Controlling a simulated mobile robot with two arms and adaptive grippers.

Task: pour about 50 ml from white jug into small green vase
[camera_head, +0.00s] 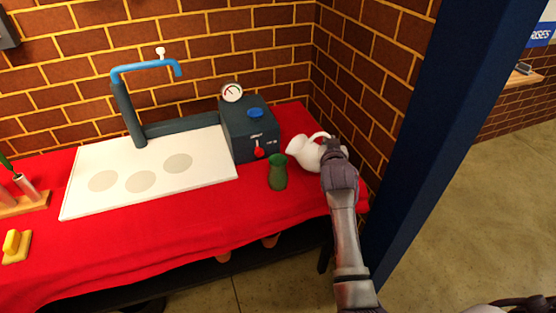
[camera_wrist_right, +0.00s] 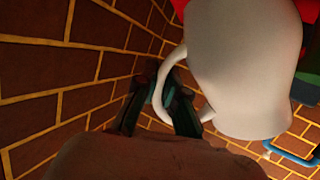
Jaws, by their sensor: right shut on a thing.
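The white jug (camera_head: 305,154) is at the right end of the red table, tilted with its mouth toward the left. My right gripper (camera_head: 334,148) is shut on its handle; in the right wrist view the dark fingers (camera_wrist_right: 160,112) close around the handle beside the jug's white body (camera_wrist_right: 245,60). The small green vase (camera_head: 278,174) stands upright on the red cloth, just left of and below the jug's mouth. No stream of liquid is visible, and the insides of jug and vase cannot be seen. My left gripper is not in view.
A dark box with a gauge and red tap (camera_head: 250,135) stands behind the vase. A white board (camera_head: 145,195) with grey circles and a blue faucet (camera_head: 145,67) are further left. A brick wall and blue post (camera_head: 420,130) are close on the right. Cloth left of the vase is clear.

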